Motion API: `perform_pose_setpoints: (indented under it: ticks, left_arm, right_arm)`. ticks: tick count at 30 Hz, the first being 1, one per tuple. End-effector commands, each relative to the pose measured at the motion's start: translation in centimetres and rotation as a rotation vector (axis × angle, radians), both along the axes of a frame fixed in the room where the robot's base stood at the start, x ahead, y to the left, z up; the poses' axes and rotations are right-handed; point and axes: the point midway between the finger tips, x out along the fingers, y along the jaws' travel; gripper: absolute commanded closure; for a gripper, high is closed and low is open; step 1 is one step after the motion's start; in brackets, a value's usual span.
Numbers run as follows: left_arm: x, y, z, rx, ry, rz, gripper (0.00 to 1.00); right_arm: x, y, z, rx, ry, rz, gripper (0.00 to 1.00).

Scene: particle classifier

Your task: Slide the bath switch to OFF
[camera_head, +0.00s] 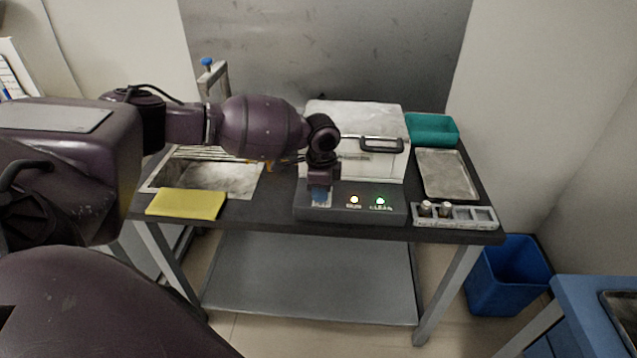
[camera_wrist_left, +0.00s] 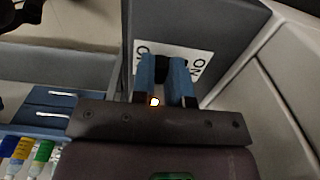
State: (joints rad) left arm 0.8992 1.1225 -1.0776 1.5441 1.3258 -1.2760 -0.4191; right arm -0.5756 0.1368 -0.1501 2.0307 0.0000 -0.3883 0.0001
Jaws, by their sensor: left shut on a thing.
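The bath switch (camera_wrist_left: 162,70) shows in the left wrist view as a black knob in front of a white label plate (camera_wrist_left: 194,62). The plate reads ON at the right; the lettering at the left is partly hidden. My left gripper (camera_wrist_left: 162,85) has its blue fingers shut on the knob, one on each side. In the head view my left gripper (camera_head: 320,197) points down at the left end of the front panel of a white machine (camera_head: 355,118) and covers the switch there. My right gripper is not in view.
The panel has a lit amber-white light (camera_head: 354,200) and a green light (camera_head: 380,201). A metal sink (camera_head: 235,180) and yellow cloth (camera_head: 187,204) lie left. A blue bin (camera_head: 507,275) stands on the floor.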

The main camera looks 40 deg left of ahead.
Motion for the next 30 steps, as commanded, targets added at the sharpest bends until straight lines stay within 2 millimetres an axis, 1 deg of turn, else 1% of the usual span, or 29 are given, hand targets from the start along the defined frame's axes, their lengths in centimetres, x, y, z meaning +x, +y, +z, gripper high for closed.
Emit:
perform_pose_setpoints:
  ticks: [1, 6, 9, 10, 15, 22, 25, 28, 30]
  left_arm:
    - [-0.2, -0.2, 0.3, -0.002, -0.001, -0.001, 1.00]
    - [-0.3, -0.3, 0.0, -0.003, 0.004, -0.001, 1.00]
    - [-0.4, -0.3, -0.1, -0.002, 0.006, -0.002, 1.00]
    - [-0.4, -0.3, -0.1, -0.002, 0.006, -0.002, 0.84]
    - [-0.4, -0.3, -0.1, -0.002, 0.006, -0.002, 0.58]
    - [-0.3, -0.2, 0.0, -0.001, 0.003, -0.001, 0.58]
    - [-0.3, -0.2, 0.3, -0.001, 0.002, 0.000, 0.58]
    - [-0.2, -0.2, 1.3, -0.001, 0.001, 0.000, 0.58]
    - [-0.2, -0.2, 2.3, -0.001, -0.001, -0.001, 0.58]
  right_arm:
    - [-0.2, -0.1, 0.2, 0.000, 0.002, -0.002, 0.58]
    - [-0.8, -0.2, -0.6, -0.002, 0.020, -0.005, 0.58]
    - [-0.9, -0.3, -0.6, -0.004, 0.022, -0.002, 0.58]
    - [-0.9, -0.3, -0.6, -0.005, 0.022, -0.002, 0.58]
    - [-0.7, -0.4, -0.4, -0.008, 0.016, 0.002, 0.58]
    - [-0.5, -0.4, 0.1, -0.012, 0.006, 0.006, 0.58]
    - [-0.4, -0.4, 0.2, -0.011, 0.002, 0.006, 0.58]
    - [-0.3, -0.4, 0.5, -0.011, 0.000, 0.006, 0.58]
    - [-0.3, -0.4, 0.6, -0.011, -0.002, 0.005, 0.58]
